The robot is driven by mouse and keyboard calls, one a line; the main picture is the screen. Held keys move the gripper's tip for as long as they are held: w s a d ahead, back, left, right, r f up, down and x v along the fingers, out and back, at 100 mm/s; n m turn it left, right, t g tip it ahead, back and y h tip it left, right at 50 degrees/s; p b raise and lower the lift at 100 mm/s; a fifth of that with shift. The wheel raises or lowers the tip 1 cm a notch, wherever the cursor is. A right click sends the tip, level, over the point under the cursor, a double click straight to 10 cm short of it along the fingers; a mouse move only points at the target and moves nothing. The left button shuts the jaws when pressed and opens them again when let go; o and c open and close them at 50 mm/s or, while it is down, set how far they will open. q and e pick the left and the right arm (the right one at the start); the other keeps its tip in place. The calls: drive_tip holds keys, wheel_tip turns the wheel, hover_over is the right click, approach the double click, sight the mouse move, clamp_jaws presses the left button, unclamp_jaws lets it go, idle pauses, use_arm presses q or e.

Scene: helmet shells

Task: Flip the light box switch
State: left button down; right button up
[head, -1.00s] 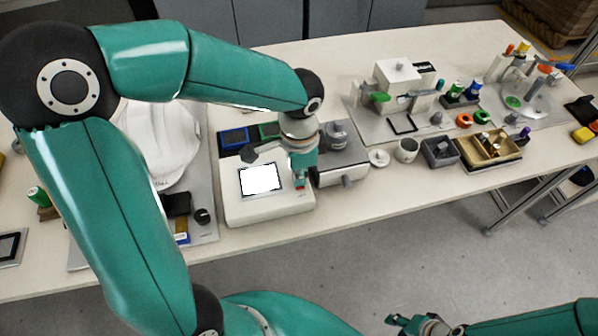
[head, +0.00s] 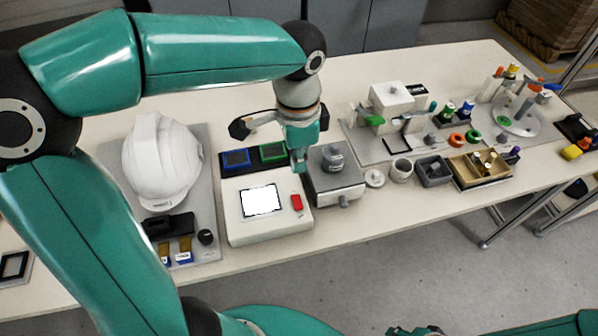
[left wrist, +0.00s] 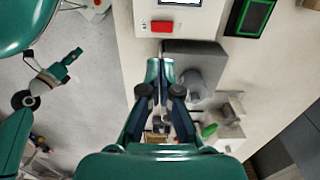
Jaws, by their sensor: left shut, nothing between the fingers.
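The light box (head: 232,214) is a white box on the table with a bright lit panel (head: 262,201) on its top. Its red switch (head: 297,202) sits right of the panel, and also shows in the left wrist view (left wrist: 162,27). My left gripper (head: 300,168) is shut and empty. It points down above the back right of the light box, behind the switch and apart from it. In the left wrist view its closed fingertips (left wrist: 160,66) are below the switch.
A grey block with a round knob (head: 336,180) stands close to the right of the light box. Blue and green framed pads (head: 236,158) lie behind it. A white helmet shell (head: 160,162) sits on a grey board to the left. Table space in front is narrow.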

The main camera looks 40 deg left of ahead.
sight(299, 205)
use_arm(q)
drive_tip(key=shift+r, duration=0.55)
drive_tip(key=shift+f, duration=0.1)
drive_tip(key=shift+s+d+b, duration=0.1)
drive_tip(key=shift+d+b, duration=0.1)
drive_tip(key=shift+b, duration=0.3)
wheel_tip(299, 205, down, 14)
drive_tip(key=shift+r+b, duration=0.1)
drive_tip(key=shift+b, duration=0.25)
